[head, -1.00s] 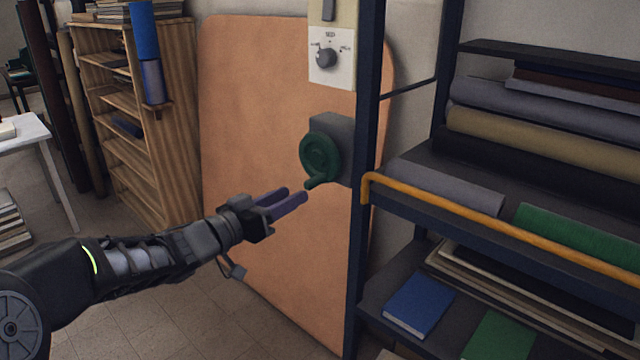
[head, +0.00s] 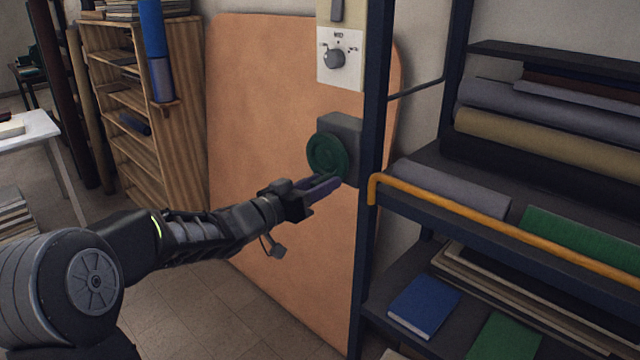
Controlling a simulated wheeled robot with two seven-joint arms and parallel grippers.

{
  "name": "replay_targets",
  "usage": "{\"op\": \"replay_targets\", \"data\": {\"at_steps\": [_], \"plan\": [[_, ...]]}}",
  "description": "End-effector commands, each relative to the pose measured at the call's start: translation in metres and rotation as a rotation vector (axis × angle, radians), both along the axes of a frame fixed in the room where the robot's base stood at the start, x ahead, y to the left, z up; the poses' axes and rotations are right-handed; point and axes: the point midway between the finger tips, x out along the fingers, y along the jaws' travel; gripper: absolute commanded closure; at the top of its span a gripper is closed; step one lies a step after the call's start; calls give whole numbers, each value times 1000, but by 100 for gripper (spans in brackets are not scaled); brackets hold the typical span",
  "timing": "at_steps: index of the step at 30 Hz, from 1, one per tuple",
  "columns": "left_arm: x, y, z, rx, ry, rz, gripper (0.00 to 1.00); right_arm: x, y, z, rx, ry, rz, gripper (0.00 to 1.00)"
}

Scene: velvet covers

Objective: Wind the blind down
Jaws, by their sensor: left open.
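A green round crank wheel (head: 327,153) sits on a grey box (head: 342,128) fixed beside the dark blue shelf post. My left gripper (head: 332,184) is at the lower edge of the wheel, with its purple fingers pointing right. The fingers are open and overlap the place of the wheel's handle, which is mostly hidden behind them. I cannot tell whether they touch it. A white panel with a grey knob (head: 334,59) is above the crank. No blind can be made out. My right gripper is not in view.
A large orange board (head: 270,90) stands behind the crank. The dark shelf rack (head: 420,190) at right holds cloth rolls and books, with an orange rail (head: 480,212) along its front. A wooden bookcase (head: 185,120) and a white table (head: 25,130) are at left.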

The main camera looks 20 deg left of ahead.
Motion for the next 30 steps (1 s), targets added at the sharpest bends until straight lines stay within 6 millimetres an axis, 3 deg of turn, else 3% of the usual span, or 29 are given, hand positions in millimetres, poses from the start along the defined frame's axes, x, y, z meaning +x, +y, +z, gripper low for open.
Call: {"op": "replay_targets", "data": {"at_steps": [4, 18, 30], "plan": [[0, 0, 0, 0, 0, 0, 61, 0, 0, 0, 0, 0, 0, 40], [-1, 0, 0, 0, 0, 0, 99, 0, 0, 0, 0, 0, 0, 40], [-1, 1, 0, 2, 0, 1, 100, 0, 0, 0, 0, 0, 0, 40]]}}
